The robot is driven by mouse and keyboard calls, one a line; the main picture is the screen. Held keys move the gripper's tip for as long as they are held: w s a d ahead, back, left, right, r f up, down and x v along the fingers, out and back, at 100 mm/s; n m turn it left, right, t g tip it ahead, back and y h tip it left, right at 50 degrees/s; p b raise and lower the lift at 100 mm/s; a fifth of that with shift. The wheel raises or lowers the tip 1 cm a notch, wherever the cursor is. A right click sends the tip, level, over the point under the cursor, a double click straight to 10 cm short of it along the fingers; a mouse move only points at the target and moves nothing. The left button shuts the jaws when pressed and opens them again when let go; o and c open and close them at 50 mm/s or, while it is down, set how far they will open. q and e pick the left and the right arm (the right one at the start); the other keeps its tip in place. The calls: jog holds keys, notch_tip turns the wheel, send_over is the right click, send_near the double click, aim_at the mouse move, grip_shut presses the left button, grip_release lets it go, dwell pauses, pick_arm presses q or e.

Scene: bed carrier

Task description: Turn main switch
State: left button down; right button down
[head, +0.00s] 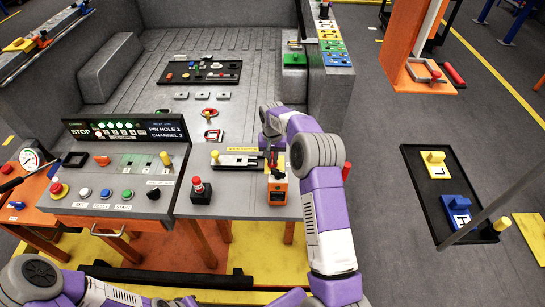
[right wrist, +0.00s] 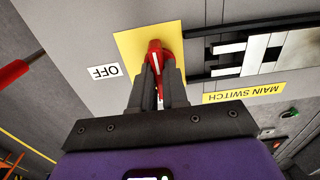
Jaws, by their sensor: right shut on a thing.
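The main switch has a red handle (right wrist: 155,47) with a white stripe, on a yellow plate (right wrist: 130,42) in the right wrist view. A white OFF label (right wrist: 105,72) lies left of the plate, and a yellow MAIN SWITCH label (right wrist: 243,94) lies to its right; both read upside down. My right gripper (right wrist: 158,78) is shut on the red handle, its fingers on either side. In the head view my right gripper (head: 273,160) is at the right end of the grey console, and it largely hides the switch. My left arm shows at the bottom left, but its gripper is out of frame.
A black box with a red knob (head: 200,190) and a slide lever with a yellow knob (head: 215,156) stand left of my right gripper. The button panel (head: 118,188) is further left. A red rod (right wrist: 14,74) lies near the wrist camera's left side.

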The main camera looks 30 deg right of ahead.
jog(key=n+p, duration=0.1)
jog(key=n, duration=0.3)
jog(key=shift+r, duration=0.1)
jog(key=n, duration=0.4)
jog(key=shift+n+p, duration=0.3)
jog(key=shift+p, duration=0.1)
jog(key=n, duration=0.4)
jog(key=n+p, duration=0.1)
jog(key=n, duration=0.4)
jog(key=shift+n, duration=0.3)
jog(key=c, duration=1.1)
grip_release()
jog(key=shift+c, duration=0.2)
